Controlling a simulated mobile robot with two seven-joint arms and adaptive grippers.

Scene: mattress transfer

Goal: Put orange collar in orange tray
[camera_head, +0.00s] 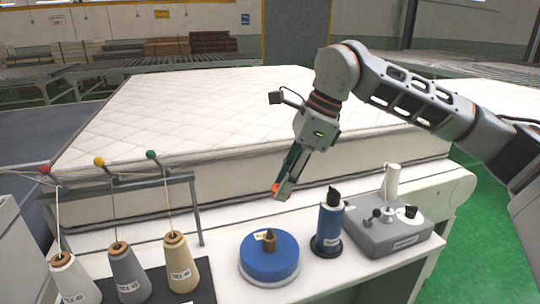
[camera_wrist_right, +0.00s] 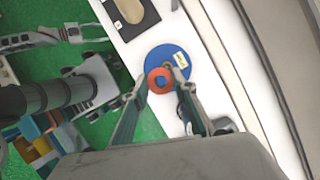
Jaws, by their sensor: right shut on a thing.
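My right gripper (camera_head: 281,190) is shut on the orange collar (camera_head: 275,188), which shows as a small orange edge at the fingertips. In the right wrist view the collar (camera_wrist_right: 151,78) is a ring between the fingertips (camera_wrist_right: 163,77), in front of the round blue base. The head view shows the gripper held above and behind this blue base (camera_head: 260,262), apart from it. My left gripper (camera_wrist_right: 88,33) shows only in the right wrist view, small, with its fingers apart and empty. I cannot make out the orange tray for sure; small coloured bins (camera_wrist_right: 40,130) show at the lower left there.
A blue cylinder (camera_head: 328,228) and a grey box with knobs (camera_head: 388,235) stand right of the blue base. Several thread cones (camera_head: 180,264) stand on the left under a rack. A large white mattress (camera_head: 200,110) lies behind the white worktop.

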